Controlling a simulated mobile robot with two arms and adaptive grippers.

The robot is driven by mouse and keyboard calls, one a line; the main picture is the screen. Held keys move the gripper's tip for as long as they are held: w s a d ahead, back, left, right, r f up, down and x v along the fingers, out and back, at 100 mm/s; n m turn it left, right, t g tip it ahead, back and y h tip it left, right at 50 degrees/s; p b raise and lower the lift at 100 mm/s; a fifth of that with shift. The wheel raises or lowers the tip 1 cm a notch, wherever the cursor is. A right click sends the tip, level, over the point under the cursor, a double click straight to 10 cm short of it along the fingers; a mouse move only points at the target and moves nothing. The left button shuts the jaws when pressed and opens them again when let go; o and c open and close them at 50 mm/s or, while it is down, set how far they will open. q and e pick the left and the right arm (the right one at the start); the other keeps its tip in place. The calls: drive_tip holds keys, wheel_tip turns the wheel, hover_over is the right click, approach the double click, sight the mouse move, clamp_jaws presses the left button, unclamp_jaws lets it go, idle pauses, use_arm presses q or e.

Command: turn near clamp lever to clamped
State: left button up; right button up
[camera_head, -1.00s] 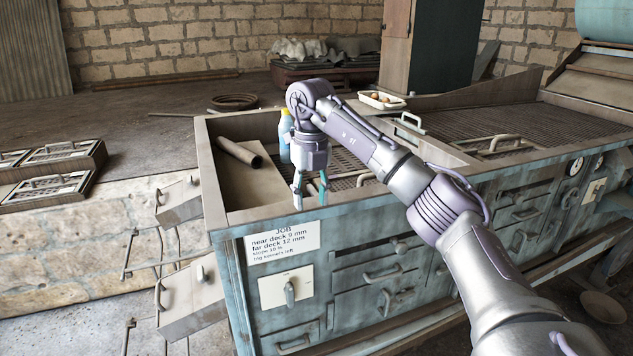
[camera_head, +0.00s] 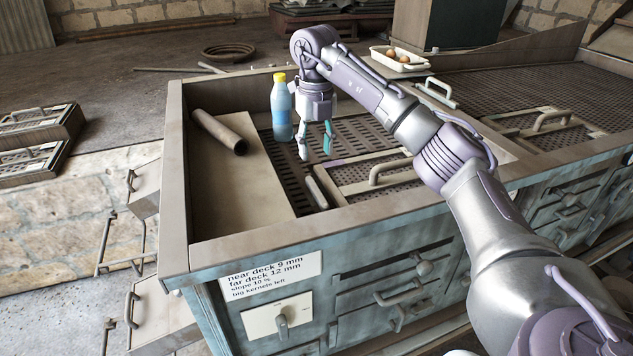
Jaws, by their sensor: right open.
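My right gripper (camera_head: 316,146) points down, open and empty, over the perforated deck (camera_head: 358,132) inside the blue machine's wooden-rimmed box. A short dark bar (camera_head: 316,192), which looks like the near clamp lever, lies below the gripper along the left edge of a framed screen with a handle (camera_head: 390,169). A clear gap shows between fingertips and bar. I cannot tell from its look whether it is clamped. Another small lever (camera_head: 282,325) sits on a white plate on the front face. My left gripper is not in view.
A blue bottle with yellow cap (camera_head: 281,108) stands just left of my gripper. A brown tube (camera_head: 219,131) lies on the plain board at left. A white tray with eggs (camera_head: 400,58) rests at the back. The box's front rim (camera_head: 330,222) is a raised edge.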

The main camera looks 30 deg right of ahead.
drive_tip(key=p, duration=0.1)
hover_over(317, 190)
wheel_tip(317, 190, down, 6)
drive_tip(key=shift+s+r, duration=0.1)
drive_tip(key=shift+s, duration=0.05)
wheel_tip(317, 190, down, 4)
drive_tip(key=shift+f+p, duration=0.15)
drive_tip(key=shift+p, duration=0.35)
drive_tip(key=shift+f, duration=0.8)
drive_tip(key=shift+c, duration=0.4)
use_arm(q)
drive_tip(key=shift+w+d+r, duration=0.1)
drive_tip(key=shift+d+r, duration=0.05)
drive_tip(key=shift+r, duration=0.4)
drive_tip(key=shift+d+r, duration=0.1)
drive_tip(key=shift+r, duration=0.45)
use_arm(e)
clamp_jaws()
